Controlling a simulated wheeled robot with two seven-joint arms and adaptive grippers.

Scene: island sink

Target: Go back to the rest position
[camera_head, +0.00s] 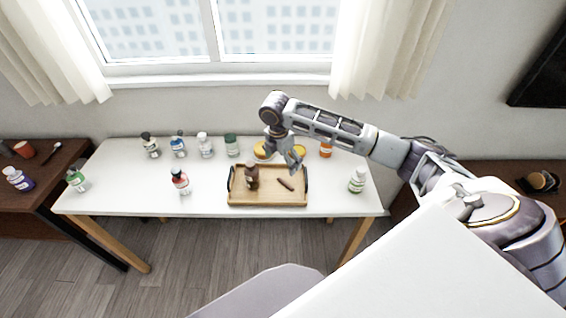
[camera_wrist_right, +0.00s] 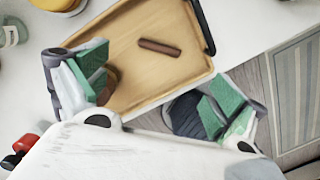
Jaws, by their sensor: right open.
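My right gripper (camera_head: 291,160) reaches in from the right over the far edge of a wooden tray on the white table. In the right wrist view its two green-padded fingers (camera_wrist_right: 158,98) are spread wide apart with nothing held between them. A brown bottle (camera_head: 252,176) stands on the left half of the tray; in the wrist view a finger mostly hides it. A small dark brown stick (camera_head: 286,184) lies on the tray's right half and also shows in the wrist view (camera_wrist_right: 159,47). My left gripper is not in view.
The wooden tray (camera_head: 268,203) has dark handles. Several bottles stand along the back of the white table (camera_head: 120,190), with a red-and-white bottle (camera_head: 181,182) nearer the front and a white-and-green bottle (camera_head: 357,180) at right. Dark side tables flank it.

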